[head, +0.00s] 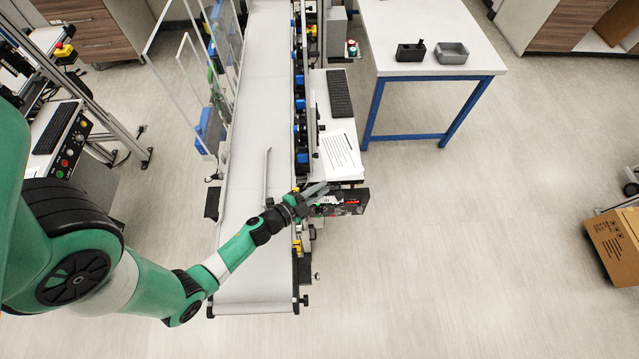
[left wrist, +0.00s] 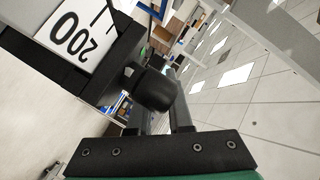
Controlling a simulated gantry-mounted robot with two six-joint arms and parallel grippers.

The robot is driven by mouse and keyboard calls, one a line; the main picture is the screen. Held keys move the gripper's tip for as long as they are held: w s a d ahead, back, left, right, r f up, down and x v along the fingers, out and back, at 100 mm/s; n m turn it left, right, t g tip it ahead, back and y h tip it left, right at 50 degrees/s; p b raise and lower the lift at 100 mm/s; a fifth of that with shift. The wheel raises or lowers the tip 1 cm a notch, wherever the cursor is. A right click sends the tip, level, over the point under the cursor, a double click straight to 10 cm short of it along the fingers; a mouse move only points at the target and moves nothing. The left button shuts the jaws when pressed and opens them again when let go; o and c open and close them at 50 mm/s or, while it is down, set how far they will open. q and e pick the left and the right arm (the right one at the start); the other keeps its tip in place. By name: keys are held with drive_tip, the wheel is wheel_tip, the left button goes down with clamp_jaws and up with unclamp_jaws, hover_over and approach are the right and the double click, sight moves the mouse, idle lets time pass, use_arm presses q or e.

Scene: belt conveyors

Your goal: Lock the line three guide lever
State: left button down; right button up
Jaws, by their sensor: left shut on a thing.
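My left gripper (head: 314,192) reaches across the conveyor to its right side, beside the control panel with red digits (head: 345,203). In the left wrist view its two dark fingers (left wrist: 157,115) are shut around a black rounded knob (left wrist: 156,88). The knob looks like the end of the guide lever, joined to a dark bar on its left. In the head view the gripper hides the lever. Whether the lever is locked cannot be told. My right gripper is not in view.
The conveyor belt (head: 262,100) runs away from me, with a thin guide plate (head: 268,175) standing on it. A keyboard (head: 340,94) and a printed sheet (head: 341,152) lie to its right. A white label reading 200 (left wrist: 75,35) is close to the gripper. Open floor lies to the right.

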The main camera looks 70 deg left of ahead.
use_arm(q)
drive_tip(key=m+h+p, duration=0.1)
drive_tip(key=p, duration=0.1)
drive_tip(key=d+m+h+p, duration=0.1)
drive_tip(key=shift+s+r+t+h+p, duration=0.1)
drive_tip(key=shift+r+t+h+p, duration=0.2)
drive_tip(key=shift+r+t+p, duration=0.1)
drive_tip(key=shift+s+d+f+m+h, duration=0.15)
drive_tip(key=shift+d+m+h, duration=0.1)
drive_tip(key=shift+m+h, duration=0.3)
drive_tip(key=shift+d+f+m+h, duration=0.1)
drive_tip(key=shift+d+m+h, duration=0.15)
drive_tip(key=shift+m+h, duration=0.3)
drive_tip(key=h, duration=0.1)
drive_tip(key=m+h, duration=0.1)
drive_tip(key=d, duration=0.1)
drive_tip(key=shift+s+f+m+h, duration=0.2)
drive_tip(key=shift+s+m+h, duration=0.1)
drive_tip(key=shift+h, duration=0.1)
drive_tip(key=s+d+m+g+h+b, duration=0.3)
drive_tip(key=s+m+g+h+b, duration=0.2)
drive_tip(key=m+g+h+b, duration=0.3)
drive_tip(key=shift+s+d+m+g+h, duration=0.35)
drive_tip(key=shift+m+g+h, duration=0.45)
drive_tip(key=shift+m+h, duration=1.2)
drive_tip(key=shift+s+a, duration=0.1)
